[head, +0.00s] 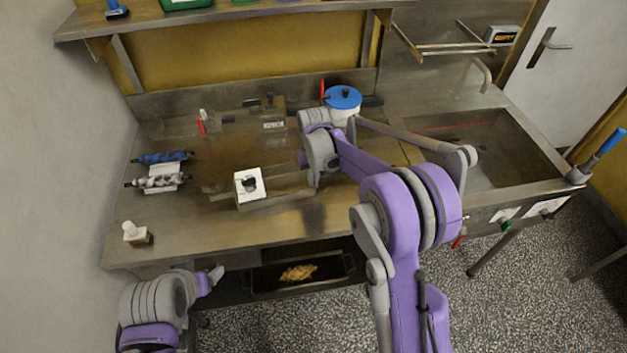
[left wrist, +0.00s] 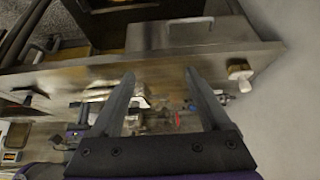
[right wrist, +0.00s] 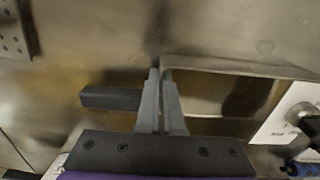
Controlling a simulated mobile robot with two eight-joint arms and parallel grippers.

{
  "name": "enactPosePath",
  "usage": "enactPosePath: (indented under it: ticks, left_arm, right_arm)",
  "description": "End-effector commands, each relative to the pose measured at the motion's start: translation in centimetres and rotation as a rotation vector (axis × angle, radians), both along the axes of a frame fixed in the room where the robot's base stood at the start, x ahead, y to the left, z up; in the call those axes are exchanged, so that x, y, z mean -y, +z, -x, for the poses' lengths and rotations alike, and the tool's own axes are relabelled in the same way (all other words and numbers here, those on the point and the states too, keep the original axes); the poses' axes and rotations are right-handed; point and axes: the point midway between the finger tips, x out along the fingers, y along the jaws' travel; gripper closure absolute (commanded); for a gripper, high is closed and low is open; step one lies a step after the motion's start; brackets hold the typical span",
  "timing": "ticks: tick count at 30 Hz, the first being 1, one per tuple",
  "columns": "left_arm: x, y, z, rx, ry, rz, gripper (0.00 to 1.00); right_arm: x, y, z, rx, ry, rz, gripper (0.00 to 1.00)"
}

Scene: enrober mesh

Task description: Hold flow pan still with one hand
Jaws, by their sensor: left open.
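I take the low steel pan (head: 290,198) in the middle of the worktop to be the flow pan. A white square piece with a dark fitting (head: 248,184) is at its left end. My right gripper (right wrist: 160,75) is at the pan's edge, its fingers close together on the thin wall (right wrist: 240,68); little of the wall shows between them. In the head view its fingertips are hidden behind my wrist. My left gripper (head: 217,273) is in front of the worktop's front edge, apart from the pan. In the left wrist view (left wrist: 160,85) its fingers are spread and empty.
Two rollers (head: 163,158) lie at the left of the steel worktop (head: 200,225), with a small white-topped block (head: 136,233) near the front left corner. A blue-lidded pot (head: 343,98) stands behind. A sink (head: 480,140) is at right. A dark tray (head: 330,270) with golden pieces sits below.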

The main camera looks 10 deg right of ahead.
Motion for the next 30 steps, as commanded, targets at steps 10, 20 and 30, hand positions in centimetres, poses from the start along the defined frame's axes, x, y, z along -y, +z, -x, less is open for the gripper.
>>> enactPosePath:
  ticks: [10,20,30]
  left_arm:
    - [0.0,0.0,0.0,0.000,0.000,0.000,0.31]
    - [0.0,1.0,-0.9,-0.018,0.046,0.028,0.55]
    - [0.1,6.6,-8.5,-0.165,0.449,0.230,0.55]
  right_arm:
    - [0.0,0.0,0.0,0.000,0.000,0.000,1.00]
    - [0.0,0.0,0.0,0.000,0.000,0.000,1.00]
    - [0.0,0.0,0.0,0.000,0.000,0.000,1.00]
